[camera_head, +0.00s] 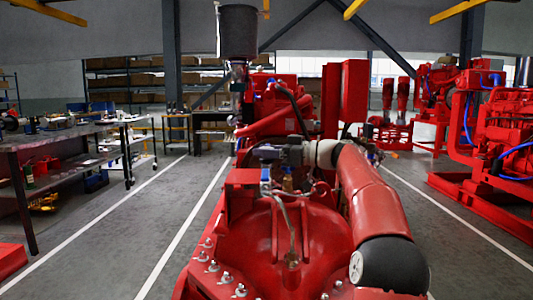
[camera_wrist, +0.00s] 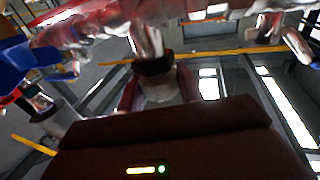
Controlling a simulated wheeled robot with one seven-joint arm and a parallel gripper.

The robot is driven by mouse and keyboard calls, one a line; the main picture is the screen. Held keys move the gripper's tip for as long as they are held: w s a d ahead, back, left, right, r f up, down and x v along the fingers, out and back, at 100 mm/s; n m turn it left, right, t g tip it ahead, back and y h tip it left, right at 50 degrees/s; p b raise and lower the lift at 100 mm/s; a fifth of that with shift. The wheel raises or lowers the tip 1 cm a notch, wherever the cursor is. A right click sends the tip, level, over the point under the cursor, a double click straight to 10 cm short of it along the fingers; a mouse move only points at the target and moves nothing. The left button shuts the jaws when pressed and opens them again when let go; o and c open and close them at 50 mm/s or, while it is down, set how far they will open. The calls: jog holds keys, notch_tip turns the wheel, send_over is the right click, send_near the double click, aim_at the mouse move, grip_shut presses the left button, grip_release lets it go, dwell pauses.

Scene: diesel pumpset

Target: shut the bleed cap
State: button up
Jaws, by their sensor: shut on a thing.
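My arm reaches in from the lower right of the head view, over the red pumpset (camera_head: 280,225). My gripper (camera_head: 262,153) is a small dark grey shape at the arm's end, among the pumpset's pipes. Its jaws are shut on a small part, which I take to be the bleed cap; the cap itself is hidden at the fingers. A small brass fitting (camera_head: 288,184) and a blue part (camera_head: 265,173) show just below the gripper. The wrist view is tilted and blurred, with blue (camera_wrist: 15,62) and red parts close by; no cap can be made out there.
A dark cylinder (camera_head: 238,32) stands on a stem behind the gripper, with red pipes (camera_head: 272,122) below it. Studs and nuts (camera_head: 226,277) ring the front casing. A workbench (camera_head: 60,138) is at left, more red machines (camera_head: 490,130) at right. Marked floor lanes between are clear.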

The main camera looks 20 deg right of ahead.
jog(key=b, duration=0.2)
jog(key=m+t+h+b, duration=0.1)
jog(key=b, duration=0.1)
jog(key=shift+s+f+t, duration=0.1)
jog(key=shift+f+t, duration=0.2)
jog(key=shift+f, duration=0.05)
jog(key=m+t+h+b, duration=0.1)
jog(key=h+b, duration=0.1)
jog(key=shift+a+m+b, duration=0.1)
jog(key=shift+m+b, duration=0.2)
jog(key=shift+b, duration=0.05)
jog(key=m+t+h+b, duration=0.1)
jog(key=h+b, duration=0.1)
jog(key=b, duration=0.1)
jog(key=shift+r+m+t, duration=0.15)
jog(key=shift+m+t, duration=0.25)
jog(key=shift+r+m+t+h+b, duration=0.15)
jog(key=shift+m+t+h+b, duration=0.35)
jog(key=shift+h, duration=0.5)
jog(key=shift+r+m+h, duration=0.15)
jog(key=shift+m+h, duration=0.15)
jog(key=o, duration=1)
